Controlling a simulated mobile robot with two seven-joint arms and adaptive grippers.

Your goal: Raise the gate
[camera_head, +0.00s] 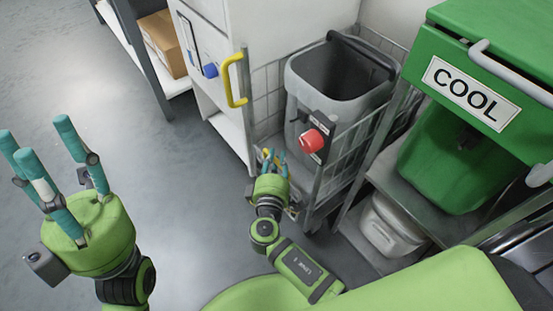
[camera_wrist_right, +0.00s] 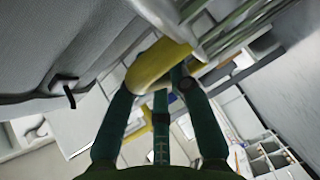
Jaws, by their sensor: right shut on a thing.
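The wire-mesh cage (camera_head: 346,178) in the middle of the head view has metal bars along its front, which I take to be the gate; its lower part is partly hidden by my arm. My right gripper (camera_head: 272,160) is low at the cage's front left and shut on a yellow handle. The handle (camera_wrist_right: 158,63) lies across the fingers in the right wrist view, beside metal bars. My left gripper (camera_head: 55,150) is open and empty, fingers pointing up, over the floor at the left, away from the cage.
A grey bin (camera_head: 305,96) with a red knob (camera_head: 312,141) in front stands in the cage. A white cabinet (camera_head: 205,95) with a larger yellow handle (camera_head: 238,80) stands left of it. A green COOL box (camera_head: 455,165) is at the right. The floor (camera_head: 160,180) at left is clear.

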